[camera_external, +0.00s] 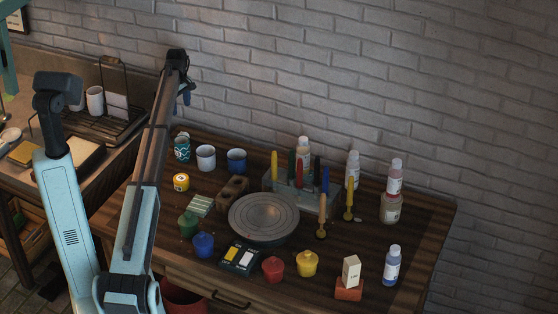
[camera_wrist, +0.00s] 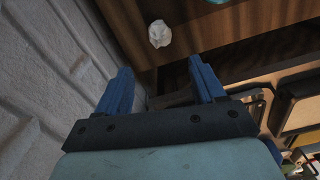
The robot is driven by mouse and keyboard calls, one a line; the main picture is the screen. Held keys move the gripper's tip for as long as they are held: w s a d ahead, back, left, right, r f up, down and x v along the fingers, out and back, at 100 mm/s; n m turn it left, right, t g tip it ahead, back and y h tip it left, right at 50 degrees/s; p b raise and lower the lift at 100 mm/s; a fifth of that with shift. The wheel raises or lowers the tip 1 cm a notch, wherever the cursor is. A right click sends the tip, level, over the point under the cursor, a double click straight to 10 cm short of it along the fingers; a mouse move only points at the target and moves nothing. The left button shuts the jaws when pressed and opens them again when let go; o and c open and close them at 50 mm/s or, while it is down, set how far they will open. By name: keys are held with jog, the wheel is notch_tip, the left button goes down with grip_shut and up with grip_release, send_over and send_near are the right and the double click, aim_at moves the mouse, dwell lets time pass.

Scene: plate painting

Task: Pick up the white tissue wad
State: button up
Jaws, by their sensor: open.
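The white tissue wad (camera_wrist: 159,34) is a small crumpled lump on the brown wooden tabletop (camera_wrist: 205,28), near the top of the wrist view. I cannot make it out in the external view. My gripper (camera_wrist: 163,84) has two blue fingers spread apart with nothing between them. The wad lies beyond the fingertips, apart from them, roughly in line with the gap. In the external view my gripper (camera_external: 185,97) is raised by the brick wall, above the table's back left corner.
A teal patterned mug (camera_external: 182,149), a white mug (camera_external: 206,158) and a blue mug (camera_external: 237,161) stand at the table's back left. A grey wheel (camera_external: 264,220) sits mid-table. The brick wall (camera_wrist: 45,85) is close on the left in the wrist view. A dish rack (camera_external: 105,118) stands on the side counter.

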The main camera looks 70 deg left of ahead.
aim_at(188, 134)
notch_tip(188, 134, down, 12)
jog(key=shift+w+f, duration=0.1)
jog(key=shift+f, duration=0.05)
jog(key=c, duration=1.1)
jog(key=shift+c, duration=0.2)
